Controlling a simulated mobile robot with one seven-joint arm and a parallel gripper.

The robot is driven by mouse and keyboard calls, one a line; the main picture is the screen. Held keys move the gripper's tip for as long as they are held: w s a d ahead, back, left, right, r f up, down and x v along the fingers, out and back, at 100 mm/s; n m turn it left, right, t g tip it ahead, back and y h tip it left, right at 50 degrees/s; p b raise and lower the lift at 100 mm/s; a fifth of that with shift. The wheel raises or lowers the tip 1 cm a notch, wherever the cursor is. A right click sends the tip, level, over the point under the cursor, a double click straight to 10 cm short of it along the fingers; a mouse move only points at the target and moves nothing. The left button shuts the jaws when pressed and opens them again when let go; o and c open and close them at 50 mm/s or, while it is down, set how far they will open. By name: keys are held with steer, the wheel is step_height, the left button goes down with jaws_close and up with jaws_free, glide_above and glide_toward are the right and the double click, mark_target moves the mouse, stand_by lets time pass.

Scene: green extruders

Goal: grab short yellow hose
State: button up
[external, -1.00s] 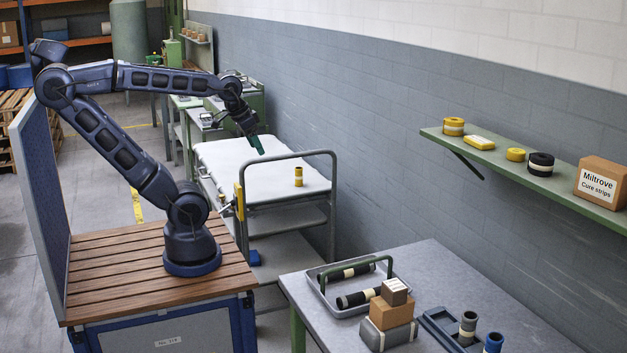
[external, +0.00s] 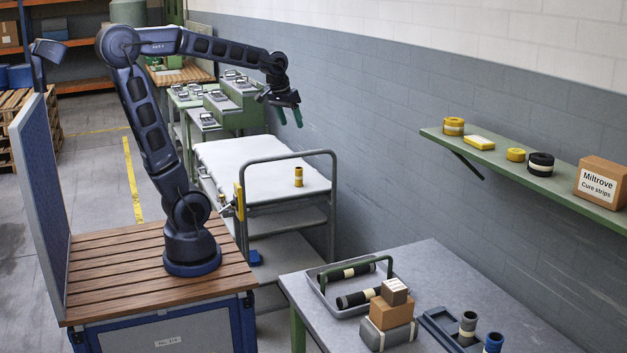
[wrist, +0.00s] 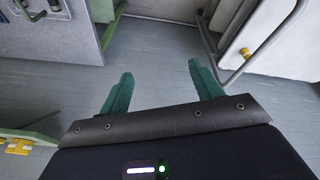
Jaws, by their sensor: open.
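The short yellow hose (external: 298,176) stands upright on the white top of the cart, near its right end; it has a pale band around it. My gripper (external: 289,116) has two green fingers, is open and empty, and hangs in the air above and behind the hose, pointing down. In the wrist view my gripper (wrist: 160,72) shows its fingers wide apart with nothing between them. A small yellow thing beside a metal rail at the right of the wrist view (wrist: 246,53) may be the hose, but I cannot tell for sure.
The cart (external: 225,158) has a raised metal rail (external: 290,155) at its near end, close to the hose. A wall shelf (external: 520,180) holds yellow rolls and a box. The front table (external: 440,265) holds a tray with dark hoses, boxes and a rack.

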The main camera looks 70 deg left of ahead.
steer(key=w+a+f+n, duration=0.2)
steer(key=w+a+n, duration=0.2)
steer(key=w+a, duration=0.8)
steer(key=n+g, duration=0.3)
steer(key=n, duration=0.4)
glide_above(299, 175)
steer(key=w+d, duration=0.2)
steer(key=d, duration=1)
step_height(299, 175, down, 17)
steer(key=shift+w+a+f, duration=0.1)
steer(key=shift+w, duration=0.05)
steer(key=a+f+n, duration=0.3)
steer(key=a+f, duration=1.1)
steer(key=shift+s+f, duration=0.25)
steer(key=shift+f, duration=1.55)
steer(key=shift+s+f, duration=0.25)
steer(key=shift+f, duration=1.55)
steer(key=shift+s+f, duration=0.25)
steer(key=shift+f, duration=1.55)
steer(key=c, duration=1.1)
steer(key=shift+c, duration=0.2)
